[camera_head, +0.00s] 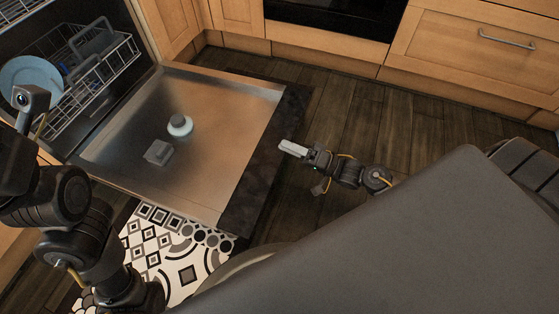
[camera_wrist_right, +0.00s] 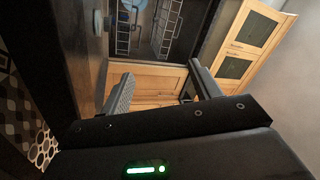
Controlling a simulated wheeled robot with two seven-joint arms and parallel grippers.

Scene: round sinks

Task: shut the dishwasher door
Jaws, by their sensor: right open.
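The dishwasher door (camera_head: 225,120) is folded down, lying open and roughly flat, its steel inner face up. Its dark outer edge faces my right gripper. My right gripper (camera_head: 292,149) is just right of that edge, over the floor, with a small gap in the picture. I cannot tell its height against the door. In the right wrist view my right gripper (camera_wrist_right: 160,69) has its two fingers spread with nothing between them. The dishwasher interior shows beyond them. My left arm is at the left of the head view; its fingers are out of frame.
A wire rack (camera_head: 97,85) with a light blue plate (camera_head: 30,76) stands partly out above the door. Wooden cabinets and a dark oven front (camera_head: 340,15) line the back. A patterned mat (camera_head: 160,255) lies below the door. The wooden floor (camera_head: 350,105) to the right is clear.

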